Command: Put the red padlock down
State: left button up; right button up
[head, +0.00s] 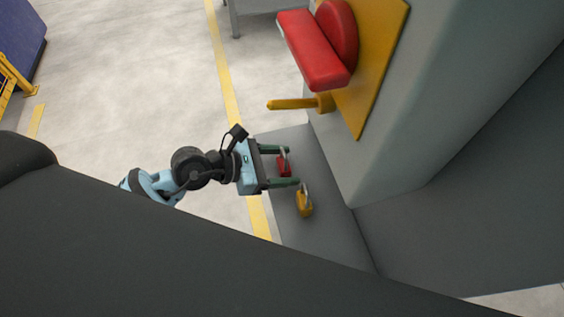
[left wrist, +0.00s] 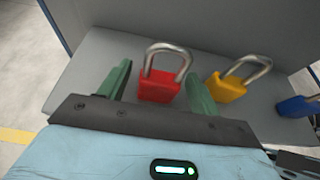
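The red padlock (head: 284,168) is on or just above a grey ledge (head: 325,222). It has a silver shackle and lies between the two green fingers of my left gripper (head: 283,166). In the left wrist view the red padlock (left wrist: 160,86) shows upright between the spread fingers of the left gripper (left wrist: 160,84), with a gap on both sides. A yellow padlock (head: 304,204) is beside the gripper on the ledge; it also shows in the left wrist view (left wrist: 229,88). My right gripper is not in view.
A blue padlock (left wrist: 297,106) is at the right in the left wrist view. A red block (head: 316,52) and a yellow handle (head: 300,103) stick out from a yellow panel (head: 372,75) above the ledge. A grey wall (head: 420,110) bounds the ledge.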

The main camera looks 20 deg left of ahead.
pick_arm(q)
jog(key=shift+r, duration=0.2)
jog(key=b+v, duration=0.1)
jog(key=v, duration=1.1)
jog(key=shift+f, duration=0.1)
